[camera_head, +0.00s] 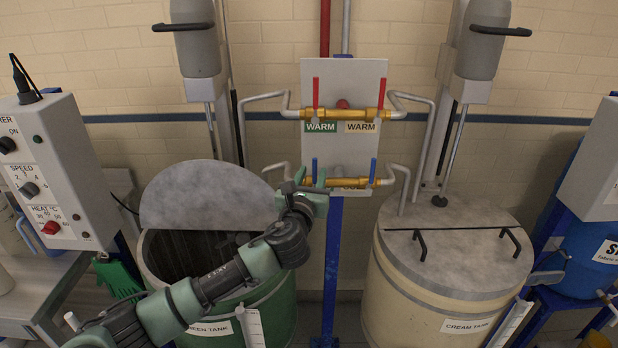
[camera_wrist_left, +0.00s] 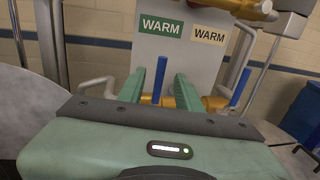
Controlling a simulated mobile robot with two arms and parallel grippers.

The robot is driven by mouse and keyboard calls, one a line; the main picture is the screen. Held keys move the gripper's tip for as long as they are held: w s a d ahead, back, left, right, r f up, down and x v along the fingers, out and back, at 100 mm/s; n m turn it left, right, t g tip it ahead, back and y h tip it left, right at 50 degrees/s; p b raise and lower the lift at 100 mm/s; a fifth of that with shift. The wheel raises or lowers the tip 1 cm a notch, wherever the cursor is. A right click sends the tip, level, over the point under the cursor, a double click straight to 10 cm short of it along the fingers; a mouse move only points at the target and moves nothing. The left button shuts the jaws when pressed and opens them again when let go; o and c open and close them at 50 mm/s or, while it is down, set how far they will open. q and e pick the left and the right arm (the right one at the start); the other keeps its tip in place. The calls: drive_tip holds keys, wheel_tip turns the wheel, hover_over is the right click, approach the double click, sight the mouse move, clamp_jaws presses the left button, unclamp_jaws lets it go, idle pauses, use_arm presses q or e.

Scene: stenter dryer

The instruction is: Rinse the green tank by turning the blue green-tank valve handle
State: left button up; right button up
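The green tank (camera_head: 262,310) stands at centre left in the head view, its grey half lid (camera_head: 205,192) raised and its dark inside showing. Behind it, the blue green-tank valve handle (camera_head: 315,168) stands upright on the left end of the lower brass pipe (camera_head: 345,182). My left gripper (camera_head: 311,181) reaches over the tank to this handle. In the left wrist view its two green fingers (camera_wrist_left: 160,78) are open, one on each side of the blue handle (camera_wrist_left: 159,88), with gaps visible. Whether either finger touches it I cannot tell. My right gripper is not in view.
A second blue handle (camera_head: 373,168) stands on the right of the same pipe. Two red handles (camera_head: 316,92) stand on the upper pipe. The cream tank (camera_head: 400,300) with a closed lid is at right. A control box (camera_head: 58,170) is at left.

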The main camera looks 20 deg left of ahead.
sight(314, 169)
use_arm(q)
drive_tip(key=shift+w+a+b, duration=0.15)
drive_tip(key=shift+w+b, duration=0.2)
drive_tip(key=shift+w, duration=1.8)
drive_tip(key=w, duration=0.2)
drive_tip(key=shift+w+a+b, duration=0.1)
drive_tip(key=shift+w+b, duration=0.2)
drive_tip(key=shift+w, duration=0.05)
clamp_jaws()
idle(0.7)
